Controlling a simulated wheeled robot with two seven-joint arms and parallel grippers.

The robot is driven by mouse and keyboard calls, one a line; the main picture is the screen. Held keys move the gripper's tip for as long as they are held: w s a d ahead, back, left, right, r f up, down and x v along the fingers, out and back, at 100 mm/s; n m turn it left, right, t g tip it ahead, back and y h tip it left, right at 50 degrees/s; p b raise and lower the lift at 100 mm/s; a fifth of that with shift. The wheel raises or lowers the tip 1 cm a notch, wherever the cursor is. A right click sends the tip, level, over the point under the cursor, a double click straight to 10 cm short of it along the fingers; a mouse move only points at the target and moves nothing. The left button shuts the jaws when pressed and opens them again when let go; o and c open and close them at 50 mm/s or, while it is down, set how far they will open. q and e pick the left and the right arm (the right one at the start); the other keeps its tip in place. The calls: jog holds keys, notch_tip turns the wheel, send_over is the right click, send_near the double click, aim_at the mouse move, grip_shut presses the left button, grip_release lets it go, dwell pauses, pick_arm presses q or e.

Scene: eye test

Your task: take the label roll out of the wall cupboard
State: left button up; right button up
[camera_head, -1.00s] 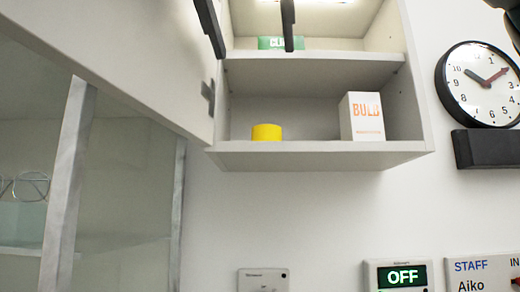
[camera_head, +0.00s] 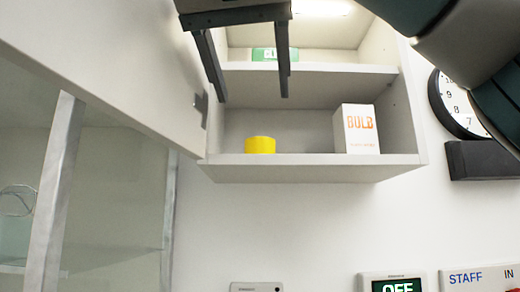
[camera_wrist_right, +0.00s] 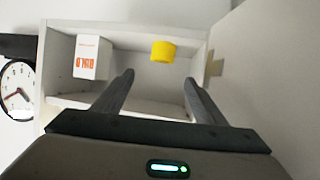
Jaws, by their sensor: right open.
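The label roll appears to be the short yellow cylinder (camera_head: 260,145) on the lower shelf of the open wall cupboard (camera_head: 310,171), near its left side. It also shows in the right wrist view (camera_wrist_right: 163,51), where the scene is upside down. My right gripper (camera_head: 253,97) comes down from the top of the head view, open and empty, its fingertips above the roll in the picture. In the right wrist view its fingers (camera_wrist_right: 158,78) are spread, with the roll beyond them and apart from them. My left gripper is not in view.
A green box (camera_head: 275,54) is on the upper shelf. The open cupboard door (camera_head: 100,75) is at left. A wall clock (camera_head: 455,105) is partly hidden by my arm.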

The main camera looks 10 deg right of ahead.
aim_at(258, 138)
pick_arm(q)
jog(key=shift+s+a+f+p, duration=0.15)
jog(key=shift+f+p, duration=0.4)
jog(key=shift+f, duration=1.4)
pick_arm(e)
jog(key=x, duration=0.6)
jog(key=shift+w, duration=0.25)
jog(key=shift+f, duration=0.1)
jog(key=shift+w+d+f, duration=0.1)
jog(key=shift+w+f, duration=0.15)
jog(key=shift+w, duration=0.05)
jog(key=shift+f+p+x, duration=0.15)
jog(key=shift+p+x, duration=0.3)
jog(key=shift+x, duration=0.7)
jog(key=shift+f+p+x, duration=0.15)
jog(key=shift+p+x, duration=0.3)
jog(key=shift+x, duration=0.7)
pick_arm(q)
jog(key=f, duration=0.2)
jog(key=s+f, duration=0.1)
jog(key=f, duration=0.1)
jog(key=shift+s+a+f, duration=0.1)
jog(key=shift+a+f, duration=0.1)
pick_arm(e)
jog(key=shift+s, duration=0.1)
jog(key=c, duration=1.1)
